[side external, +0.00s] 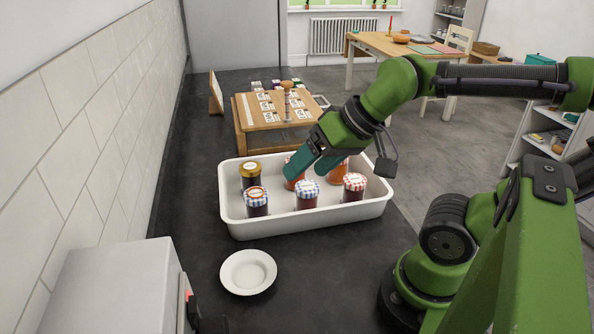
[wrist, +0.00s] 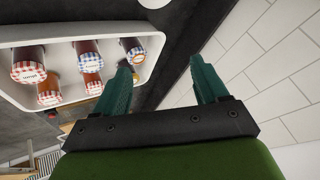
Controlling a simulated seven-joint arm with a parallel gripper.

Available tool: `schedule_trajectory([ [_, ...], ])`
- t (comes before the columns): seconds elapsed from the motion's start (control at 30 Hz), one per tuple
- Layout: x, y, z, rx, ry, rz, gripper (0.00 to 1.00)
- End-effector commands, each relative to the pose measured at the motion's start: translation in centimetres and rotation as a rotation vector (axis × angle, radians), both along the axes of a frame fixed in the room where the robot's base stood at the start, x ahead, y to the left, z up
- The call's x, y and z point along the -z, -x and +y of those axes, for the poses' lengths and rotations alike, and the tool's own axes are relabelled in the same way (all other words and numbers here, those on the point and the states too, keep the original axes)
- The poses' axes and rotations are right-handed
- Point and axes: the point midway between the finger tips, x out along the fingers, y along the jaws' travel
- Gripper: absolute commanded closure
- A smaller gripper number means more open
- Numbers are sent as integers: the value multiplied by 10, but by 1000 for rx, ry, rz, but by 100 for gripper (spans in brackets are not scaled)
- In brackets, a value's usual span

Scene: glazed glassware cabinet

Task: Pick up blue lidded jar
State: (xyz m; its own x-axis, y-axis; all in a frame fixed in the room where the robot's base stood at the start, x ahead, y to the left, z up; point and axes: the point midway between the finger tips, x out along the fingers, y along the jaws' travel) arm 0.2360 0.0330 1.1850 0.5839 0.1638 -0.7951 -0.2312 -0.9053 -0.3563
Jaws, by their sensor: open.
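Two jars with blue checked lids stand in the front row of a white tray (side external: 228,205). The middle one (side external: 307,195) has a plain blue-and-white lid; it also shows in the wrist view (wrist: 89,62). The left one (side external: 256,203) has an orange-brown patch on its lid top; it is at the right of the row in the wrist view (wrist: 134,52). My gripper (side external: 308,170) is open, with teal fingers over the tray's back row in the side view. In the wrist view nothing is between the fingers (wrist: 161,62).
A red-checked jar (side external: 354,188) stands front right. Behind are a gold-lidded jar (side external: 250,175), an orange jar (side external: 338,167) and a jar partly hidden by my fingers (side external: 293,180). A white plate (side external: 248,272) lies in front. A tiled wall (side external: 90,110) borders the left.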

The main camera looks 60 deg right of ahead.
Motion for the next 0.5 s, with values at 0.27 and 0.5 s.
schedule_trajectory([
  [0.27,0,0,0,0,0,0,6],
  [0.5,10,-5,-9,36,-1,47,6],
])
